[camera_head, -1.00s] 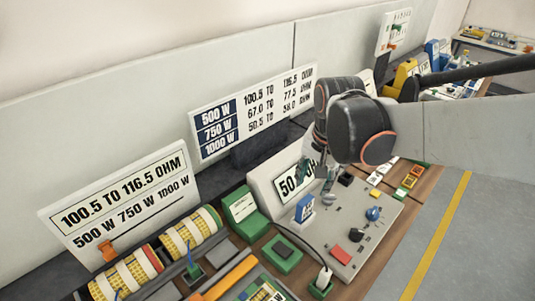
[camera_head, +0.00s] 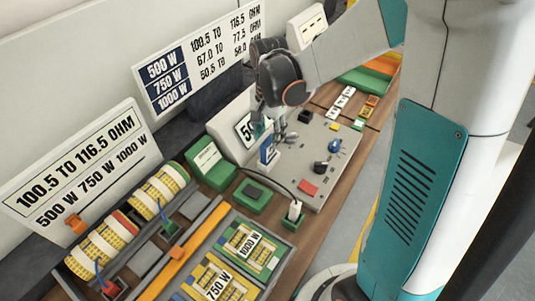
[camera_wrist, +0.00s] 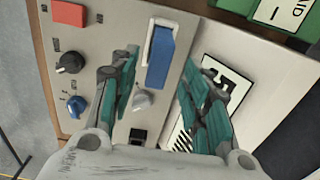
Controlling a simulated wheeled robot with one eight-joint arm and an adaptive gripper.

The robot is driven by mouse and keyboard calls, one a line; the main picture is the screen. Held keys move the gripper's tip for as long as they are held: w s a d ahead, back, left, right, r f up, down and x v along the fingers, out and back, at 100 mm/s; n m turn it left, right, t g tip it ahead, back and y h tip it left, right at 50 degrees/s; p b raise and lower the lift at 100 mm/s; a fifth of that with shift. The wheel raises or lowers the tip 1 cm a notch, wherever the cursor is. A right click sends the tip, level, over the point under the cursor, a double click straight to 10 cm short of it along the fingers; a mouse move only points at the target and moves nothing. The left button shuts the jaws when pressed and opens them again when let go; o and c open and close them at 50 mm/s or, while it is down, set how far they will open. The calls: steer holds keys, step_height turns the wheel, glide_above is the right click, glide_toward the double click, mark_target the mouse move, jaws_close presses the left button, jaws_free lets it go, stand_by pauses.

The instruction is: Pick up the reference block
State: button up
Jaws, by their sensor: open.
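In the wrist view the blue block (camera_wrist: 160,55) shows beyond and between the two teal fingers of my open gripper (camera_wrist: 159,72), with visible gaps on both sides. The fingers do not appear to touch it. In the head view the fingertips partly cover the panel behind the block.
A white display with large digits (camera_head: 243,128) rises just behind the block. Green fixtures (camera_head: 208,165) and a cable stand to the left.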

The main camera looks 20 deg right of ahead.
mark_target(268, 150)
steer(key=shift+s+a+f+b, duration=0.1)
steer(key=shift+f+b, duration=0.55)
steer(key=shift+f, duration=1.15)
steer(key=shift+s+f+b, duration=0.1)
steer(key=shift+f+b, duration=0.5)
steer(key=shift+f, duration=1.15)
jaws_close()
